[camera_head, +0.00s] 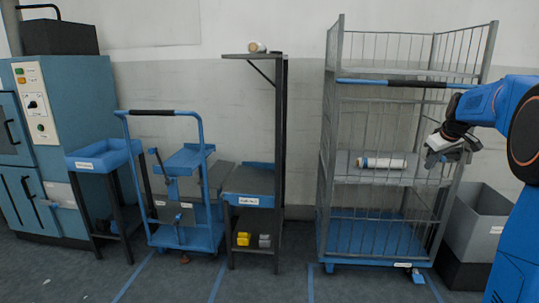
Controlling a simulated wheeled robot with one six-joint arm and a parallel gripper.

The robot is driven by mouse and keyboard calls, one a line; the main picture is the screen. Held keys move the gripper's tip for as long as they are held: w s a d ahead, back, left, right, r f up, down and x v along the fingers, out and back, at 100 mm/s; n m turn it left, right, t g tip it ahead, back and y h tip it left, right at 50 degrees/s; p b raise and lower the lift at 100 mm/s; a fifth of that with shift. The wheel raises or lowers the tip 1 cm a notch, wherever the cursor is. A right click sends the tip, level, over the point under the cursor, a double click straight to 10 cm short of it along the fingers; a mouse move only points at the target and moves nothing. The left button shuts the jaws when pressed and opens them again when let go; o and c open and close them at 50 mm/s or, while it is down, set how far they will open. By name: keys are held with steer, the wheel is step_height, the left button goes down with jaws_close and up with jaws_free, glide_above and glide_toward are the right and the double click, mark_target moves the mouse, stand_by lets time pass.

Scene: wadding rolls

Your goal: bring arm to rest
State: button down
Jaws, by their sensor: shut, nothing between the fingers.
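My gripper (453,149) is at the right of the head view, at the end of my blue arm. It is shut and empty, in front of the right side of the wire cage trolley (341,205).
A grey bin (487,215) stands right of the trolley. Left of it are a shelf stand (282,130) with another roll (257,47) on top, a blue cart (202,238), a blue tray stand (90,161) and a machine (72,90). The front floor is clear.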

steer(key=s+a+m, duration=0.1)
steer(key=s+a, duration=2.1)
steer(key=s, duration=0.1)
steer(key=s+a+f, duration=0.2)
steer(key=s+f, duration=0.2)
steer(key=s, duration=0.3)
steer(key=s+a+f+m, duration=0.1)
steer(key=s+a+f, duration=0.2)
steer(key=s+f, duration=0.2)
steer(key=s+a+f+m+g+y, duration=0.1)
steer(key=s+a+f, duration=0.2)
steer(key=s, duration=0.8)
steer(key=shift+s+f, duration=0.25)
steer(key=shift+f, duration=0.4)
